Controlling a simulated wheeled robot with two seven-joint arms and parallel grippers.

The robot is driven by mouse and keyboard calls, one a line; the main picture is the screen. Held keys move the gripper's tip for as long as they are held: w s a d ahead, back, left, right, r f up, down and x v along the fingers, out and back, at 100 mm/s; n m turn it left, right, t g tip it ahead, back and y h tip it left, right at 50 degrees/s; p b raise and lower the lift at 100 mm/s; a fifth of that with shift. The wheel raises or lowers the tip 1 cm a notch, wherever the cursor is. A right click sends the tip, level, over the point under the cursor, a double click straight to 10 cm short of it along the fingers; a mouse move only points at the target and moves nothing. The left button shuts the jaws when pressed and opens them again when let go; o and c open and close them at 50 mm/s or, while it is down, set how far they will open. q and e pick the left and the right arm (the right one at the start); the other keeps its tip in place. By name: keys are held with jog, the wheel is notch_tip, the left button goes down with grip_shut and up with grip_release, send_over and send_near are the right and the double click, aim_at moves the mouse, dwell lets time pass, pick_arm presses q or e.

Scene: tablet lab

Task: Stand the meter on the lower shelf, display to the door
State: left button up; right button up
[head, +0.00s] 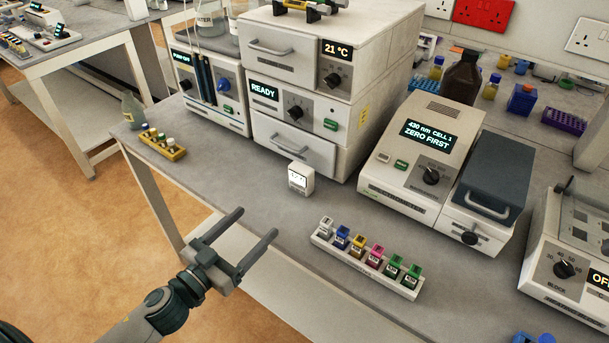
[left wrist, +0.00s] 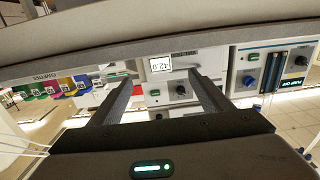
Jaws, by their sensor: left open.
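The meter (head: 300,178) is a small white block with a pale display, standing on the bench in front of the instrument stack. In the left wrist view the meter (left wrist: 160,66) shows upside down, its display facing me, framed between the fingertips but beyond them. My left gripper (head: 257,222) is open and empty at the bench's front edge, short of the meter and apart from it. The top unit of the stack, reading 21 °C, has a handled door (head: 285,62) that looks shut. No shelf inside it shows. My right gripper is out of view.
A rack of coloured cuvettes (head: 365,264) stands to the right of the meter, near the front edge. A spectrometer-like unit (head: 418,165) stands behind it. A yellow vial rack (head: 162,146) is at the left. Bare bench lies around the meter's front and left.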

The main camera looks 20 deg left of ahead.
pick_arm(q)
jog(key=shift+w, duration=0.1)
jog(key=shift+w+d+r+p, duration=0.2)
jog(key=shift+w+p, duration=0.15)
jog(key=shift+w, duration=0.2)
jog(key=p, duration=0.4)
send_near(297, 182)
jog(key=x, duration=0.3)
jog(key=shift+w+r, duration=0.1)
jog(key=shift+r, duration=0.05)
jog(key=shift+w+d, duration=0.25)
jog(key=shift+w, duration=0.35)
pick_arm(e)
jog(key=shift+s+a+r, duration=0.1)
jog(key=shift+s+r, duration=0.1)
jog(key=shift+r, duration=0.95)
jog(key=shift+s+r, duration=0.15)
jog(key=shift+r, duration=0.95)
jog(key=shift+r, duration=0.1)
